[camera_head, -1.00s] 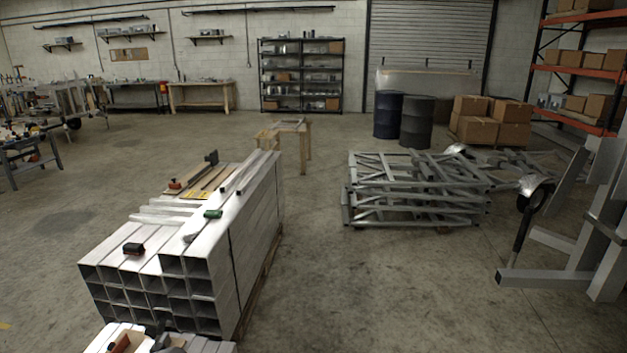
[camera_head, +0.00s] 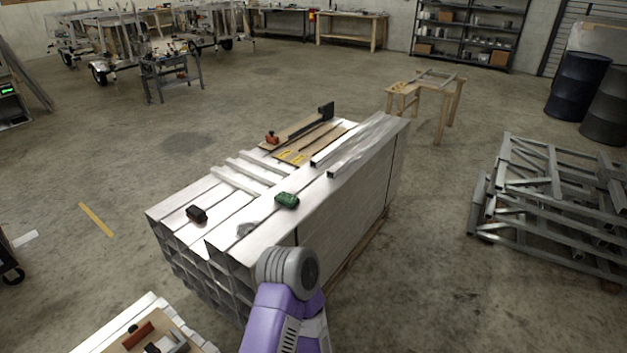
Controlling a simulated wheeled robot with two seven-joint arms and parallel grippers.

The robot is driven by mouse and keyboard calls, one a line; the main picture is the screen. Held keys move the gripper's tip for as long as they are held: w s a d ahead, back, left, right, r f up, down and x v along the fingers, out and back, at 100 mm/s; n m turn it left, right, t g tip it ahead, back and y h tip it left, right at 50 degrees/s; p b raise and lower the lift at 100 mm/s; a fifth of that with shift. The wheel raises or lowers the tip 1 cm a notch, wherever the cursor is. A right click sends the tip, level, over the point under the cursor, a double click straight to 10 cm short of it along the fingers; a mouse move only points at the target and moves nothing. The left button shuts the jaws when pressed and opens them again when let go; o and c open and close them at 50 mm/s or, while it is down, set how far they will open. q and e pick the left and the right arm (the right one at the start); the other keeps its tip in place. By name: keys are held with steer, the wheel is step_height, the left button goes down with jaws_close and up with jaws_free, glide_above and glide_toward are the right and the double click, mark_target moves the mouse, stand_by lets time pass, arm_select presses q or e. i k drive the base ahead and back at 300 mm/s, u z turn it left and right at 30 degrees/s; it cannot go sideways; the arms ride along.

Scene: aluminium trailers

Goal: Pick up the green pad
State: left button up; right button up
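The green pad (camera_head: 287,200) is a small dark green block. It lies on top of the stack of aluminium box tubes (camera_head: 262,226), near the stack's front right edge. A purple and grey link of one of my arms rises from the bottom of the view, in front of the stack's near corner. It shows below the pad and apart from it in the picture. Neither of my grippers can be made out in the view.
A black block (camera_head: 197,214) lies left of the pad on the stack. Boards with a red-handled tool (camera_head: 272,138) lie behind it. A lower pile (camera_head: 139,335) with tools stands at the bottom left. A wooden sawhorse (camera_head: 441,88) and metal frames (camera_head: 552,205) stand right, with open floor between.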

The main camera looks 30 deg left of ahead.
mark_target(286, 199)
steer(key=i, duration=1.9)
steer(key=u, duration=1.7)
steer(key=i, duration=0.6)
steer(key=u, duration=1.65)
